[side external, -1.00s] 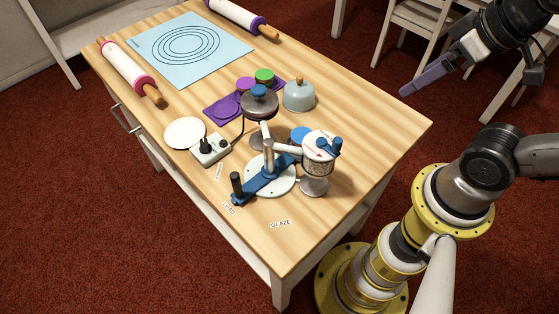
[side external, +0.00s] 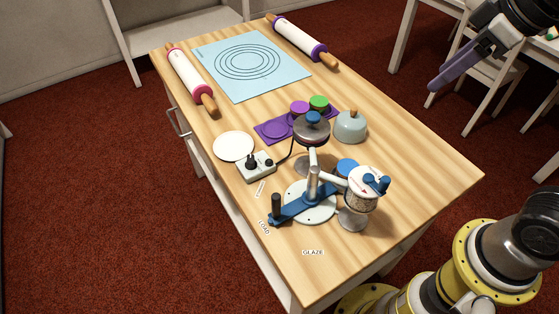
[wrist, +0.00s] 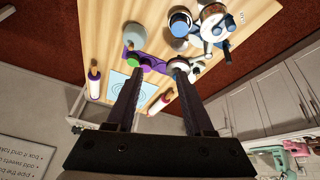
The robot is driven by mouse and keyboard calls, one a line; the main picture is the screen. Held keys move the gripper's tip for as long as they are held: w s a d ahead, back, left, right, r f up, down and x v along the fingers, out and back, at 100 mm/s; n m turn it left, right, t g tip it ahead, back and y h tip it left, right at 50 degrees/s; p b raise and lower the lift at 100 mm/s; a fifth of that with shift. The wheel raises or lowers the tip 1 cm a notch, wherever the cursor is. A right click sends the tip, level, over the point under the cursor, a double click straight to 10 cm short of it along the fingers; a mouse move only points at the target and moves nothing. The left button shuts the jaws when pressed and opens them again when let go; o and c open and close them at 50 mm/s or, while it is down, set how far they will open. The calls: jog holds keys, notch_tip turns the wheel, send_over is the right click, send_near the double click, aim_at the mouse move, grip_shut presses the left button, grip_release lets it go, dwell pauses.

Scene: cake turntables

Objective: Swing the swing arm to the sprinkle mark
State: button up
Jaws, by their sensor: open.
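The blue swing arm (side external: 295,206) lies across a white round base (side external: 322,213) near the table's front end, pivoting at a grey post. Its black upright handle (side external: 276,206) stands beside the LOAD label (side external: 264,228). A GLAZE label (side external: 313,252) lies further right, and a small label (side external: 260,188) above LOAD is too small to read. My gripper (side external: 433,86) is in the air right of the table, well away from the swing arm. In the wrist view its two dark purple fingers (wrist: 155,75) are apart with nothing held; the turntable equipment shows beyond them at the top.
A white cylinder with a blue knob (side external: 365,182) stands right of the post. Behind are a grey disc with a blue knob (side external: 311,128), a control box (side external: 256,166), a white plate (side external: 234,146) and a grey dome (side external: 350,127). Rolling pins and a blue mat lie at the back.

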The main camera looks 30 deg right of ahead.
jog(key=w+a+n+g, duration=0.1)
jog(key=w+a+n, duration=0.1)
jog(key=w+a, duration=0.4)
jog(key=n+g, duration=0.4)
jog(key=n, duration=0.2)
send_near(276, 196)
jog(key=shift+h, duration=0.3)
jog(key=shift+a+f, duration=0.15)
jog(key=shift+f, duration=2.1)
jog(key=shift+a+f, duration=0.1)
jog(key=shift+f, duration=2.2)
jog(key=shift+r, duration=0.15)
grip_shut()
jog(key=shift+w, duration=0.1)
